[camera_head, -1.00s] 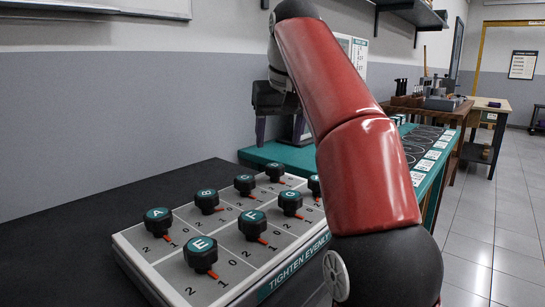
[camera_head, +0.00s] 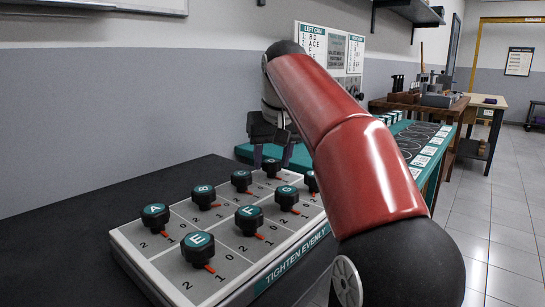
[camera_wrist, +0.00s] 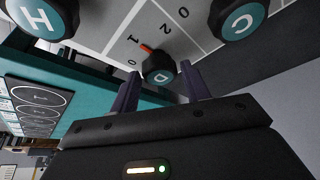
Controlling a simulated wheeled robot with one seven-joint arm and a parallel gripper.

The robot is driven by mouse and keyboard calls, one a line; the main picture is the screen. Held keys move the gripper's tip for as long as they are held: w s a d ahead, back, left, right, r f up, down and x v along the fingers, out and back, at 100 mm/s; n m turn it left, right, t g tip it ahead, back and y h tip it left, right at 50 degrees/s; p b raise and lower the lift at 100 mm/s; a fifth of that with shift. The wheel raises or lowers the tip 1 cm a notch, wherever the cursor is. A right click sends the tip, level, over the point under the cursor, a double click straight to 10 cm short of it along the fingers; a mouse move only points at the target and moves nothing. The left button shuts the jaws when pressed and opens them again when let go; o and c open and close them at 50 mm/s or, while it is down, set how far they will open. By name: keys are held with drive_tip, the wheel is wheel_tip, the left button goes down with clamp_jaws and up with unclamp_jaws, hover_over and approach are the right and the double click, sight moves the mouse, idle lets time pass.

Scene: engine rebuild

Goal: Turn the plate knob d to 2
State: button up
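The knob plate (camera_head: 131,249) is a grey board with black knobs in two rows, each with a teal lettered cap and red pointer. Knob D (camera_head: 271,166) is at the far end of the back row, close below my gripper (camera_head: 272,158). In the wrist view, knob D (camera_wrist: 160,73) shows between the two fingertips of my open gripper (camera_wrist: 160,78). Its red pointer is toward the 1. I cannot tell whether the fingers touch it or are still above it.
Knob C (camera_wrist: 238,20) and knob H (camera_wrist: 42,18) are close neighbours of D. Knob G (camera_head: 287,197) is in the front row. A teal surface (camera_head: 300,155) lies beyond the plate. The dark table (camera_head: 60,245) to the left is clear.

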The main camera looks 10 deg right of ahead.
drive_tip(key=c, duration=0.6)
drive_tip(key=shift+c, duration=0.2)
drive_tip(key=shift+m, duration=0.3)
drive_tip(key=m, duration=0.1)
drive_tip(key=m+h, duration=0.1)
drive_tip(key=m, duration=0.1)
drive_tip(key=m+h, duration=0.1)
drive_tip(key=shift+w+a+m, duration=0.1)
drive_tip(key=shift+a+m, duration=0.15)
drive_tip(key=shift+m, duration=0.05)
drive_tip(key=m+g+h, duration=0.1)
drive_tip(key=m, duration=0.2)
drive_tip(key=m+g+h, duration=0.1)
drive_tip(key=m, duration=0.2)
drive_tip(key=shift+w, duration=0.1)
drive_tip(key=shift+m, duration=0.4)
drive_tip(key=o, duration=1)
drive_tip(key=shift+a+r, duration=0.1)
